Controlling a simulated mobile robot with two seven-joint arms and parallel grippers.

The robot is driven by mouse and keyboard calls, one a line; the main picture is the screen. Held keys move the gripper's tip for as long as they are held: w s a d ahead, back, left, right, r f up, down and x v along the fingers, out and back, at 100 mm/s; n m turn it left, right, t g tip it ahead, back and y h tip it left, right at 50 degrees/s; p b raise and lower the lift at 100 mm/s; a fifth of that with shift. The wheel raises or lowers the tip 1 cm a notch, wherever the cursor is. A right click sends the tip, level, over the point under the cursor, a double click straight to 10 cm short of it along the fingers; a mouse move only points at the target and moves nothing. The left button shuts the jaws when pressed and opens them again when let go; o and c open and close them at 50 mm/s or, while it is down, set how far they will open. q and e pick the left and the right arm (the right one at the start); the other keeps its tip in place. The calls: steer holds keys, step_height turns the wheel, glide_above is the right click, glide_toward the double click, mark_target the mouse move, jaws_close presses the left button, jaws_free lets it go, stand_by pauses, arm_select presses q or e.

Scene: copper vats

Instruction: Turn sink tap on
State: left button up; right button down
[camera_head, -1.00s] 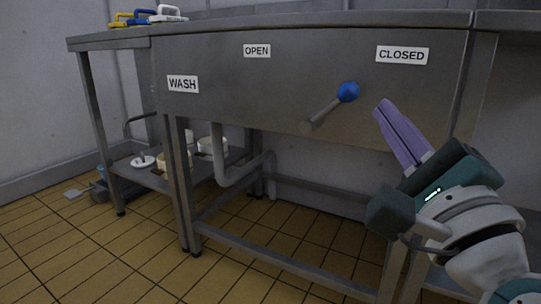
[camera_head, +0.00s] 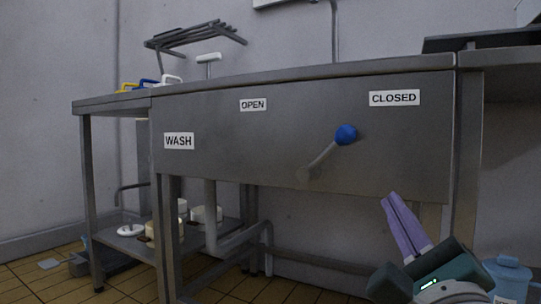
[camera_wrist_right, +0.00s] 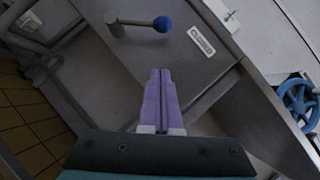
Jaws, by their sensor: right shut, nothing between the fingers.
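The sink tap lever (camera_head: 325,155) is a grey rod with a blue ball knob (camera_head: 346,134) on the front panel of the steel sink (camera_head: 250,145). The knob points up and right, toward the CLOSED label (camera_head: 394,98). The OPEN label (camera_head: 254,104) is to the left. My right gripper (camera_head: 388,197) has purple fingers, shut and empty, below and right of the lever and apart from it. In the right wrist view the blue knob (camera_wrist_right: 162,24) is ahead of the shut fingertips (camera_wrist_right: 160,72). My left gripper is not in view.
A WASH label (camera_head: 179,141) is on the left of the panel. A drain pipe (camera_head: 210,215) runs under the sink. Brushes with coloured handles (camera_head: 150,82) lie on the counter at left. A blue valve wheel (camera_wrist_right: 298,102) shows in the right wrist view. Space before the panel is clear.

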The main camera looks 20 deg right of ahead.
mark_target(332, 148)
steer(key=x, duration=0.4)
steer(key=a+r+x, duration=0.1)
steer(key=x, duration=0.3)
steer(key=a+b+x, duration=0.1)
steer(key=x, duration=0.3)
steer(key=shift+w+a+r, duration=0.15)
steer(key=shift+r, duration=0.2)
